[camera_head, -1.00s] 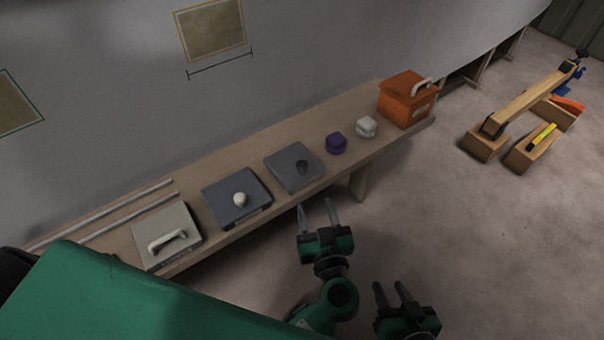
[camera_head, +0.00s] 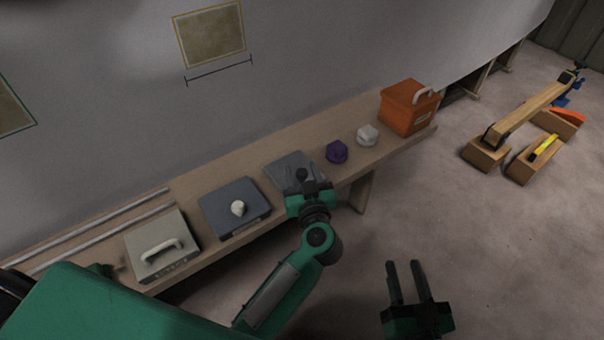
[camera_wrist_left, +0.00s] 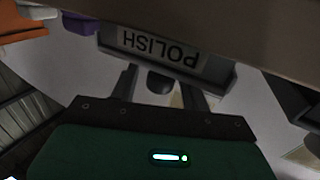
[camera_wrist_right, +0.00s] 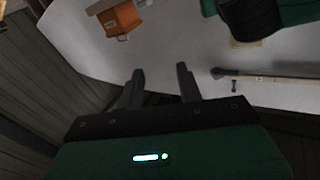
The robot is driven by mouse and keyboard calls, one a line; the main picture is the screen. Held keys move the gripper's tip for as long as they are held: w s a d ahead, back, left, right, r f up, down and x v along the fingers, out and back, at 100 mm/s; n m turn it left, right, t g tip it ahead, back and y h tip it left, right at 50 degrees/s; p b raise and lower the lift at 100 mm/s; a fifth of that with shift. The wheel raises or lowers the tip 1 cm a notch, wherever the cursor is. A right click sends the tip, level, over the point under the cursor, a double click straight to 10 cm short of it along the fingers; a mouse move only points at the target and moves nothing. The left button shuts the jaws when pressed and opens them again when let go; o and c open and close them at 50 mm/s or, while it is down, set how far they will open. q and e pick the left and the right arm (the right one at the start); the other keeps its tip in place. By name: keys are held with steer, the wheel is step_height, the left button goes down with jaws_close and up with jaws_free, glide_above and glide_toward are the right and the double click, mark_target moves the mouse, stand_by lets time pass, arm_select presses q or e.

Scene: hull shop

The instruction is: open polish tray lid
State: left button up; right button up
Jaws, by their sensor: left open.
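The polish tray is a flat grey box with a grey lid (camera_head: 284,167) and a dark knob (camera_wrist_left: 160,82) on top. In the left wrist view its label (camera_wrist_left: 160,46) reads POLISH, upside down. My left gripper (camera_head: 308,182) is open at the tray's front half, and its arm covers part of the tray in the head view. In the left wrist view the knob shows between the two fingers; whether they touch it I cannot tell. The lid looks closed. My right gripper (camera_head: 407,270) is open and empty over the floor, right of the bench.
On the bench (camera_head: 240,157) stand a blue-grey tray (camera_head: 220,205) with a white knob, a pale tray (camera_head: 150,268) with a bar handle, a purple pot (camera_head: 336,152), a white pot (camera_head: 367,135) and an orange box (camera_head: 405,112). Two rods lie at the left. The wall rises behind.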

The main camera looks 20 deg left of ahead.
mark_target(293, 170)
steer(key=shift+r, duration=0.15)
arm_select(q)
jaws_close()
steer(key=shift+w+a, duration=0.1)
